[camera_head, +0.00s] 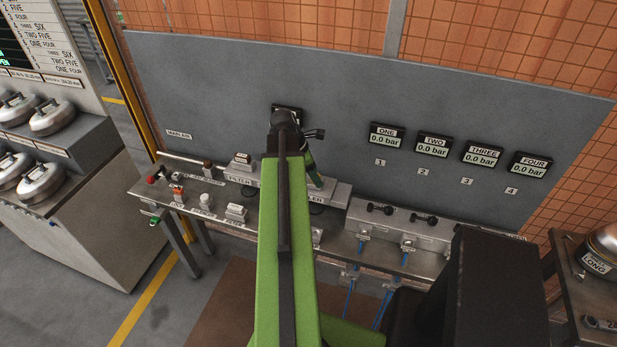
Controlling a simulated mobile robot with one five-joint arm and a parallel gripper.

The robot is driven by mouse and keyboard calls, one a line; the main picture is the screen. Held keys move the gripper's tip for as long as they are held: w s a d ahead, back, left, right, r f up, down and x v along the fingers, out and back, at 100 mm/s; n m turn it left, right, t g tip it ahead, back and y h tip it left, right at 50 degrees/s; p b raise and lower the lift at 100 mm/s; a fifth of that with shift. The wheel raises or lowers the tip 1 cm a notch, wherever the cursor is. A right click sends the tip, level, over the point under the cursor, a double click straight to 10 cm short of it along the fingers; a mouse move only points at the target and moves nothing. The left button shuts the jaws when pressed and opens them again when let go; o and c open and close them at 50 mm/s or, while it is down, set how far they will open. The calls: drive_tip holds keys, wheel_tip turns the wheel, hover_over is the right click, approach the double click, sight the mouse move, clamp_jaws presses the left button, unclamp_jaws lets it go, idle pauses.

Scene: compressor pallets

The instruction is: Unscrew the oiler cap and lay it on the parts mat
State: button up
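The oiler's grey block (338,193), with its label partly covered, stands on the bench behind my green arm. My arm reaches up over the bench, and its wrist bends down toward the oiler. My gripper (317,183) appears to be at the lower end of that wrist, close to the oiler block. Its fingers are too small and too covered to tell whether they are open or shut, or whether they touch anything. The oiler cap cannot be made out. I cannot pick out the parts mat in this view.
The filter block (240,180) stands left of the oiler. Small labelled parts and a red knob (151,179) crowd the bench's left end. A grey panel (230,85) with several gauges rises behind. A grey rack (400,225) with black handles stands to the right, with blue hoses below.

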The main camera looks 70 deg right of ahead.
clamp_jaws()
drive_tip(key=shift+s+a+n, duration=0.15)
drive_tip(key=shift+a+n, duration=0.1)
drive_tip(key=shift+n, duration=0.55)
drive_tip(key=shift+d+n+t+h, duration=0.15)
drive_tip(key=shift+n+t+h, duration=0.3)
drive_tip(key=shift+n, duration=0.55)
unclamp_jaws()
drive_tip(key=shift+o, duration=0.9)
drive_tip(key=o, duration=0.4)
